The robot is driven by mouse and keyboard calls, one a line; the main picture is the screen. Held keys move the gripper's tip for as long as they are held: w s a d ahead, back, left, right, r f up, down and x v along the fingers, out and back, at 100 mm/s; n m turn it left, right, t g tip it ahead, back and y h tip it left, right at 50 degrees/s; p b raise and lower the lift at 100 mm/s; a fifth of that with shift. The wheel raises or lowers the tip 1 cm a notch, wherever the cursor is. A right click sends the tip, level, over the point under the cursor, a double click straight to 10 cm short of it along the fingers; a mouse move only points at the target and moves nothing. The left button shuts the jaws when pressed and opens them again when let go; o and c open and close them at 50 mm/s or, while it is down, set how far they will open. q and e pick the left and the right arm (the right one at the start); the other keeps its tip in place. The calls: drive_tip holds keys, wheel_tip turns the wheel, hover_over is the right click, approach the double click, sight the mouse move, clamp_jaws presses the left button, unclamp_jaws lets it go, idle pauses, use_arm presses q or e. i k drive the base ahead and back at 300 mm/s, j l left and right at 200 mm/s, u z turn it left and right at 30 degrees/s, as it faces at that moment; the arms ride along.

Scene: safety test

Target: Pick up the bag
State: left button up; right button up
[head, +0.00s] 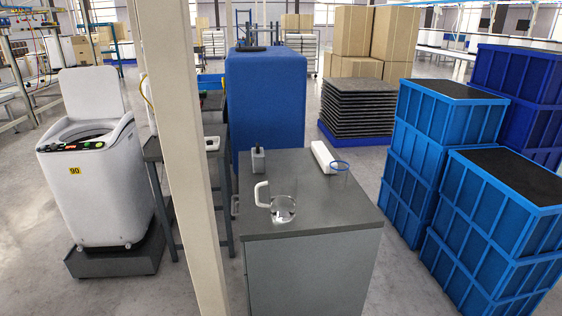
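I cannot make out a bag in the head view. On the grey cabinet (330,222) in the middle stands a clear mug or jug (284,209) with a white handle. Behind it are a small grey object (258,161) with a dark top, a white elongated object (323,157) and a blue ring-shaped rim (340,165). Neither of my grippers is in view.
A beige post (185,130) stands left of the cabinet. A white top-loading washer (95,190) with raised lid is at left. A tall blue block (265,95) stands behind. Blue crates (490,225) are stacked at right, cardboard boxes (353,30) at back.

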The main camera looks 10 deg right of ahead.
sight(258, 156)
drive_tip(key=k+l, duration=0.1)
drive_tip(key=l, duration=0.2)
drive_tip(key=i+j+u, duration=0.4)
drive_tip(key=j, duration=0.25)
drive_tip(key=i+j+u, duration=0.8)
drive_tip(key=i, duration=0.4)
drive_tip(key=i+z, duration=0.3)
drive_tip(key=i, duration=0.2)
drive_tip(key=i+j+z, duration=0.35)
drive_tip(key=i+z, duration=0.2)
drive_tip(key=z, duration=0.25)
drive_tip(key=i+z, duration=0.2)
drive_tip(key=z, duration=0.3)
drive_tip(key=i+j+z, duration=0.15)
drive_tip(key=z, duration=0.3)
drive_tip(key=i+j+z, duration=0.2)
drive_tip(key=z, duration=0.3)
drive_tip(key=i+j+z, duration=0.15)
drive_tip(key=z, duration=0.3)
drive_tip(key=j, duration=0.1)
